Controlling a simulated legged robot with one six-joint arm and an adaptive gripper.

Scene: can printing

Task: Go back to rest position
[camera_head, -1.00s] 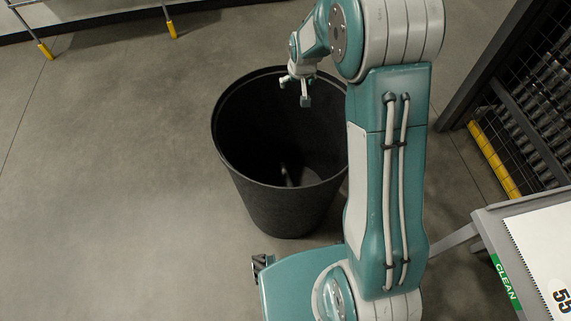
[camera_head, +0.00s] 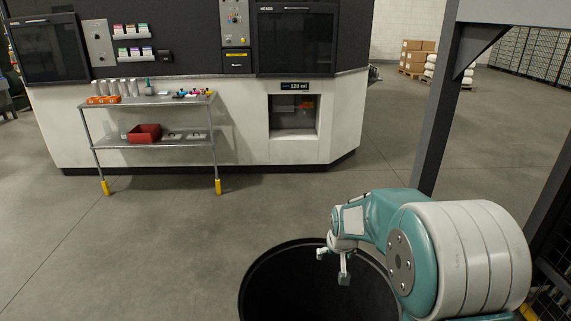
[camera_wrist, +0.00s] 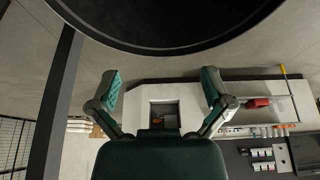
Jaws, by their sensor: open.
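My gripper (camera_head: 333,268) is above the rim of a large black bin (camera_head: 262,270) in the head view. Its two fingers are spread apart with nothing between them. In the wrist view my gripper (camera_wrist: 160,92) shows both fingers wide apart and empty, and the dark bin (camera_wrist: 165,25) fills the top of the picture. My arm is bent, with its large teal and white joint at the lower right of the head view. The inside of the bin is dark in both views, and I cannot see what lies in it.
A white and black machine (camera_head: 235,125) with a lit opening stands across the room. A metal shelf cart (camera_head: 150,100) holds a red bin (camera_head: 144,133) and small items. A dark post (camera_head: 450,100) rises at the right. Floor at the left is clear.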

